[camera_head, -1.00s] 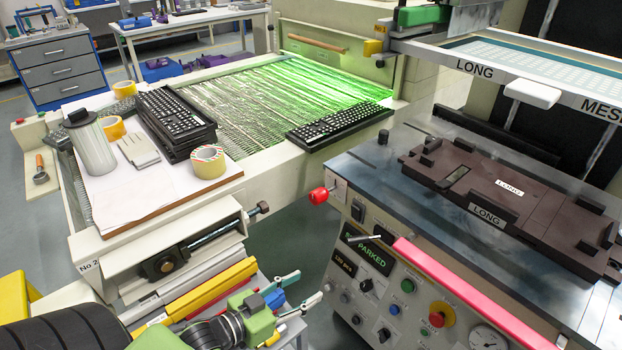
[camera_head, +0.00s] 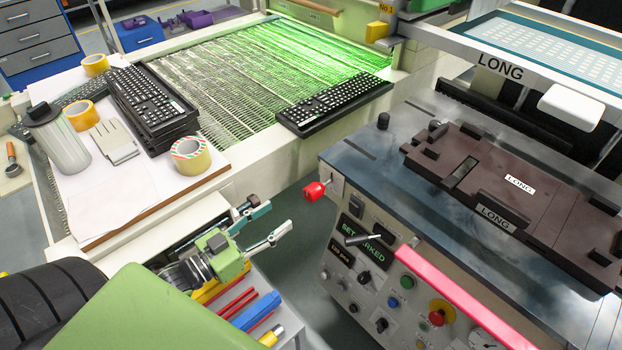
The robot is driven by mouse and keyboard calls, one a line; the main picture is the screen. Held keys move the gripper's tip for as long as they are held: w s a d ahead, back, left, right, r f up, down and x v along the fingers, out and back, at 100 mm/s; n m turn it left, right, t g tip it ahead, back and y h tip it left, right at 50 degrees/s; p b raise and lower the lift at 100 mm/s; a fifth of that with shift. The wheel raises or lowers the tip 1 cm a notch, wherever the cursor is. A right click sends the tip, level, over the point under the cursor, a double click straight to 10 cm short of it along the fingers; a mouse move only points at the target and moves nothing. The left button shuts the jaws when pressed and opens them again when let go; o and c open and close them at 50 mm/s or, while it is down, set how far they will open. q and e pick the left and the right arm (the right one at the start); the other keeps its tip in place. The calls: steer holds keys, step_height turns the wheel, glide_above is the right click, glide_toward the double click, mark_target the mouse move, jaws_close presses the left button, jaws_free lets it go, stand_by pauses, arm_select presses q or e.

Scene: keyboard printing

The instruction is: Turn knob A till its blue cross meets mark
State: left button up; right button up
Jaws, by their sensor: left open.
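The printing machine's front panel (camera_head: 345,291) is at the lower centre right. It carries several dark knobs, one of them a black knob (camera_head: 365,277) below the green display and another black knob (camera_head: 382,325) lower down. I cannot tell which is knob A; no letter, blue cross or mark is readable. A red knob (camera_head: 315,191) sticks out of the machine's left corner. My left gripper (camera_head: 277,217) is open and empty, left of the panel and apart from it, with its fingers pointing right. My right gripper is not in view.
A pink-red bar (camera_head: 462,300) runs along the machine's front edge. A conveyor (camera_head: 215,95) bears a keyboard (camera_head: 333,106). A tray of coloured tools (camera_head: 245,312) lies below my gripper. The gap before the machine is free.

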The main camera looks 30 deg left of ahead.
mark_target(307, 196)
arm_select(q)
steer(key=x, duration=1.3)
steer(key=shift+w+d+r, duration=0.1)
steer(key=shift+d, duration=0.2)
steer(key=c, duration=1.1)
